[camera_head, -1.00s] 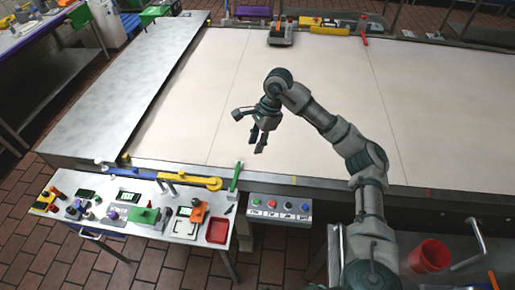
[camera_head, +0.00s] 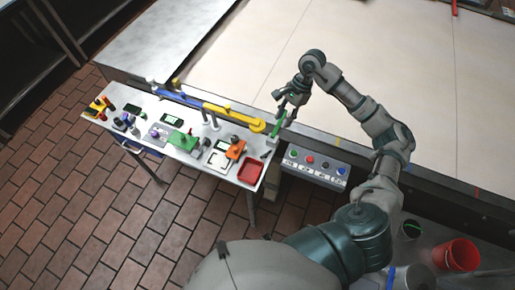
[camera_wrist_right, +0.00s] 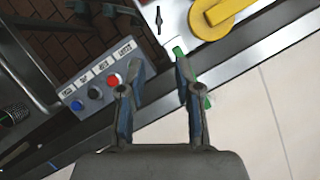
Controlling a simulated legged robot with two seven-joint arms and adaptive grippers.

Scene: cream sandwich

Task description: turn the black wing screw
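A small black piece shaped like a wing screw (camera_wrist_right: 158,18) lies on the pale side table, near the top of the right wrist view. I cannot pick it out clearly in the head view. My right gripper (camera_wrist_right: 158,70) is open, with nothing between its fingers. The black piece is beyond the fingertips and apart from them. In the head view my right gripper (camera_head: 288,108) hangs over the edge of the large table, close to the green handle (camera_head: 278,125). One finger partly hides the green handle in the wrist view. My left gripper is not in view.
A button box (camera_head: 317,167) is on the large table's front side. The side table holds a red tray (camera_head: 251,171), an orange part (camera_head: 236,150), a green block (camera_head: 183,140) and a yellow arm (camera_head: 235,117). A red bucket (camera_head: 457,256) stands lower right. The large tabletop (camera_head: 370,60) is mostly clear.

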